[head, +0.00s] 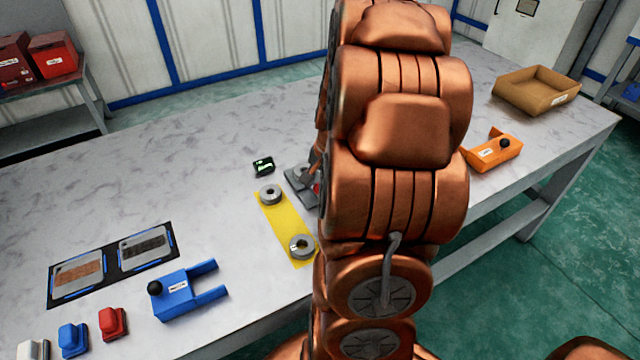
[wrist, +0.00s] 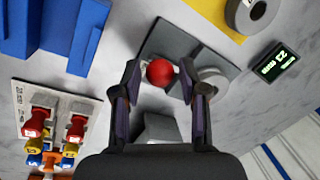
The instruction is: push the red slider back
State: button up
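The red slider's round knob (wrist: 160,72) shows in the wrist view on a dark grey base plate (wrist: 160,43). My gripper (wrist: 160,80) is open, with one finger on each side of the red knob and a visible gap on both sides. A round metal disc (wrist: 213,77) sits on the plate just right of the right finger. In the head view my arm hides my gripper and most of the plate. Only the plate's left part (head: 298,190) and a sliver of red show there. How deep the fingers reach around the knob I cannot tell.
A small display (wrist: 276,62) stands beside the plate. A yellow mat (head: 279,222) with two metal rings lies close by. A blue forked part (head: 185,291) is left, an orange one (head: 495,152) right. A board with colored knobs (wrist: 28,88) shows in the wrist view.

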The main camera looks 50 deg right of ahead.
jog(key=c, duration=0.5)
jog(key=shift+w+d, duration=0.15)
jog(key=shift+w, duration=0.25)
jog(key=shift+w+d+r, duration=0.1)
jog(key=shift+w, duration=0.05)
jog(key=o, duration=0.8)
jog(key=shift+o, duration=0.2)
notch_tip(320, 180, up, 12)
jog(key=s, duration=0.2)
jog(key=shift+d, duration=0.25)
jog(key=shift+s, duration=0.1)
